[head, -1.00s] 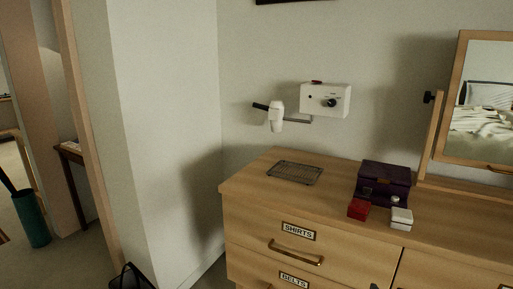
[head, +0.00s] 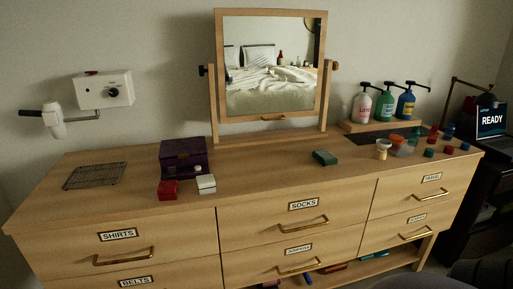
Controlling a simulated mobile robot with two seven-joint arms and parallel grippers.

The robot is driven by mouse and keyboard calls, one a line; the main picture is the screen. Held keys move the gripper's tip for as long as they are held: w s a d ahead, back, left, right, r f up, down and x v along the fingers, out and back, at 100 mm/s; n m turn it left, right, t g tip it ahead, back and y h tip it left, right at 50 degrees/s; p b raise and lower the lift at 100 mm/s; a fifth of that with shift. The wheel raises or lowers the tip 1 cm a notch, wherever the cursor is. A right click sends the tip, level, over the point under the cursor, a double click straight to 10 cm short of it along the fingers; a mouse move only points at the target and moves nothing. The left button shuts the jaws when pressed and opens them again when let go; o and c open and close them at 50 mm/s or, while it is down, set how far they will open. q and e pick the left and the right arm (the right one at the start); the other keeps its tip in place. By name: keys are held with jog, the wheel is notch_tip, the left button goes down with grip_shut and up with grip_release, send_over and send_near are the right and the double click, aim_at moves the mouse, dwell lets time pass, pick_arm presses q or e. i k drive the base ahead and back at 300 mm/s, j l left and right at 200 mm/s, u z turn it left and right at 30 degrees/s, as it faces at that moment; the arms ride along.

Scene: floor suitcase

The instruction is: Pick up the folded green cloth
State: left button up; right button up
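A small dark green folded item (head: 325,157), which looks like the folded green cloth, lies flat on the wooden dresser top (head: 260,180), in front of the mirror and right of its middle. Nothing touches it, and the surface around it is bare. Neither of my grippers shows in the head view.
A purple box (head: 184,157), red box (head: 168,190) and white box (head: 206,184) stand to the left, beside a wire rack (head: 95,176). The mirror (head: 275,65) stands behind. Pump bottles (head: 385,103) and small coloured items (head: 402,147) crowd the right end.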

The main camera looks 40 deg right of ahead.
aim_at(323, 156)
jog(key=z, duration=1.85)
